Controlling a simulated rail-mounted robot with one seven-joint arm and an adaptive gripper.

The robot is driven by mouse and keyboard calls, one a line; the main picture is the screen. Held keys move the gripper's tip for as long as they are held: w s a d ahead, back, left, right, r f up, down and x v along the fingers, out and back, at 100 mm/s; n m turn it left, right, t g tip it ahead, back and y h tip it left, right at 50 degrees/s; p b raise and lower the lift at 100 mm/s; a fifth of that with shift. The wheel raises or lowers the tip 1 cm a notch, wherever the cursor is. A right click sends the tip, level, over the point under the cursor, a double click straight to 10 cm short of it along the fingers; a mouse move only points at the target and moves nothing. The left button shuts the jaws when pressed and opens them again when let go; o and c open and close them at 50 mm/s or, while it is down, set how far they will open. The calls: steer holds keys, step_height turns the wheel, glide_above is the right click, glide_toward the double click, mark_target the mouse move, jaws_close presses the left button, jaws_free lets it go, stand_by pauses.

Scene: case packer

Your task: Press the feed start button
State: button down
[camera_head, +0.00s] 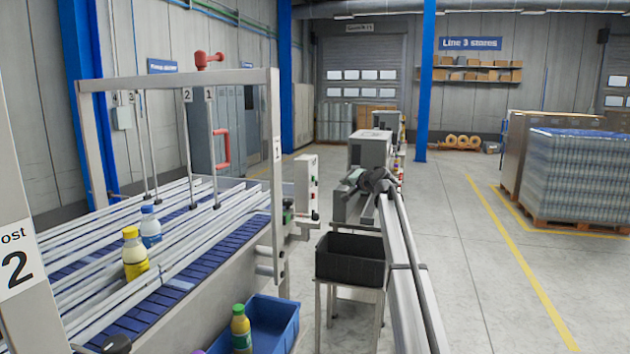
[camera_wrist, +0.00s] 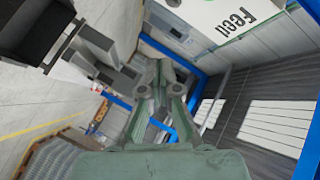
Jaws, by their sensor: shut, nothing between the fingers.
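A white control box (camera_head: 306,184) stands beyond the end of the conveyor, left of my arm, in the head view. My gripper (camera_wrist: 161,78) is shut and empty, apart from the panel.
A black crate (camera_head: 350,260) on a stand sits left of my arm. The conveyor (camera_head: 225,245) carries bottles between rails, under a grey frame (camera_head: 276,180). A blue bin (camera_head: 280,318) holds a bottle. Wrapped pallets (camera_head: 580,178) stand right; the floor between is clear.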

mark_target(313, 179)
steer(key=w+a+p, duration=0.1)
steer(key=w+a, duration=0.2)
steer(key=a, duration=0.4)
steer(key=shift+a+p, duration=0.35)
steer(key=shift+w+a, duration=0.1)
stand_by(1.2)
steer(key=shift+w+a, duration=0.1)
steer(key=shift+a, duration=0.15)
